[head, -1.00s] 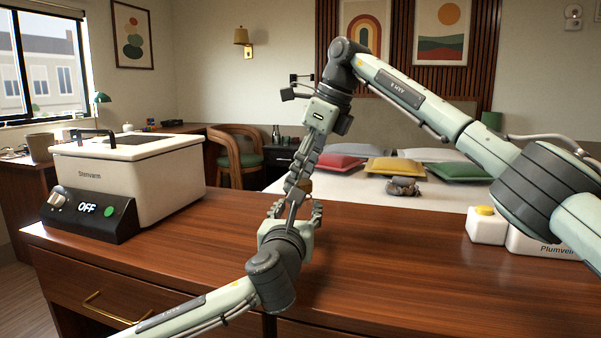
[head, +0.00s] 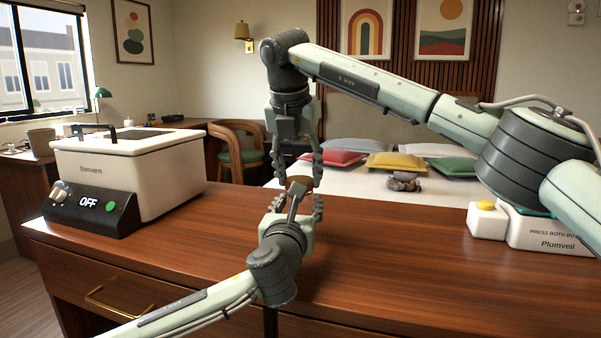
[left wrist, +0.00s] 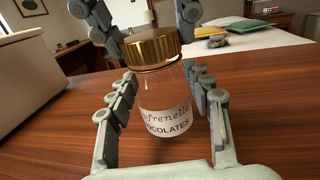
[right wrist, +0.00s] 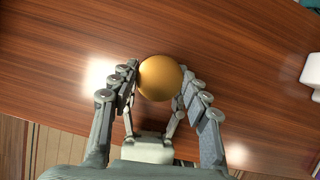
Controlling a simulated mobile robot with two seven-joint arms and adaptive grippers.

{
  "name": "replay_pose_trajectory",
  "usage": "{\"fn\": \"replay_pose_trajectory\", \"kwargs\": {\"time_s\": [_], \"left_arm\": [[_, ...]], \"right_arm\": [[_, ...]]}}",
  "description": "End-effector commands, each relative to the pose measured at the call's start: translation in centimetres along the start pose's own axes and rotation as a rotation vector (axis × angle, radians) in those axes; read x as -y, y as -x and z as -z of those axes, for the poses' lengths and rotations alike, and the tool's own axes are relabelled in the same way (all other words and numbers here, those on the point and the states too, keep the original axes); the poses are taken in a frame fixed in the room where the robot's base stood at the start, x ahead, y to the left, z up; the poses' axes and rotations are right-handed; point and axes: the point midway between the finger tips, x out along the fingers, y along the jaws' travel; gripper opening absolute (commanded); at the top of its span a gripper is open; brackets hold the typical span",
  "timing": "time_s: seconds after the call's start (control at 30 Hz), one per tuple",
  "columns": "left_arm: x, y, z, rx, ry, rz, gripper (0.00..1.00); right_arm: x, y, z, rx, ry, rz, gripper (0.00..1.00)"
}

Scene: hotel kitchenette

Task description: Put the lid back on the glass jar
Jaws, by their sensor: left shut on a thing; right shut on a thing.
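The glass jar (left wrist: 165,115) is clear with a white chocolates label. It stands upright between the fingers of my left gripper (head: 295,204), which is shut on it above the counter. The gold ribbed lid (left wrist: 151,47) is over the jar's mouth, and a strip of clear neck shows below it. I cannot tell whether it is fully seated. My right gripper (head: 297,173) points down from above and is shut on the lid, whose round top shows between its fingertips in the right wrist view (right wrist: 160,78). In the head view, the left gripper mostly hides the jar.
A white Stenvarm appliance (head: 140,170) reading OFF stands on the counter (head: 400,260) at left. The counter's middle is clear; a bed with cushions lies behind.

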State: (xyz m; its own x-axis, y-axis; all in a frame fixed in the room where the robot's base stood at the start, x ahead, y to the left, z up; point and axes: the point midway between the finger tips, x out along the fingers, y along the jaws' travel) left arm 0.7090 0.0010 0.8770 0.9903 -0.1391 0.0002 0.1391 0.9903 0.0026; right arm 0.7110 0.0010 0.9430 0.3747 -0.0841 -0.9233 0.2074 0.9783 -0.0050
Motion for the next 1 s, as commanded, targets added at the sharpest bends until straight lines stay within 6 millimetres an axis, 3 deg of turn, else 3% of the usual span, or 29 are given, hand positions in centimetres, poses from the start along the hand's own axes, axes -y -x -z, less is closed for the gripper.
{"fn": "replay_pose_trajectory", "kwargs": {"time_s": [0.1, 0.23, 0.4, 0.7, 0.73, 0.8, 0.87, 1.0], "left_arm": [[-0.03, -0.01, 0.07, -0.001, -0.001, -0.001, 0.0], [-0.01, 0.0, 0.06, -0.001, -0.001, 0.0, 0.0], [0.01, 0.01, 0.07, -0.001, -0.001, 0.0, 0.0], [-0.03, -0.01, 0.08, -0.002, 0.0, -0.001, 0.0], [-0.03, -0.01, 0.08, -0.002, 0.0, -0.001, 0.0], [-0.04, -0.02, 0.08, -0.002, 0.0, -0.001, 0.0], [-0.04, -0.02, 0.08, -0.002, 0.0, -0.001, 0.0], [-0.05, -0.02, 0.07, -0.001, 0.0, -0.001, 0.0]], "right_arm": [[-0.47, 0.07, -0.01, 0.001, -0.328, 0.141, 0.33], [-0.42, -0.01, -0.14, 0.0, -0.526, 0.218, 0.33], [-0.26, 0.0, -0.09, 0.001, -0.629, 0.259, 0.33], [-0.22, 0.0, -0.1, 0.0, -0.636, 0.261, 0.33], [-0.22, 0.0, -0.1, 0.0, -0.635, 0.26, 0.5], [-0.22, -0.01, -0.1, 0.0, -0.635, 0.26, 0.59], [-0.23, -0.01, -0.09, 0.0, -0.634, 0.26, 0.66], [-0.25, -0.02, -0.08, -0.001, -0.633, 0.259, 0.67]]}}
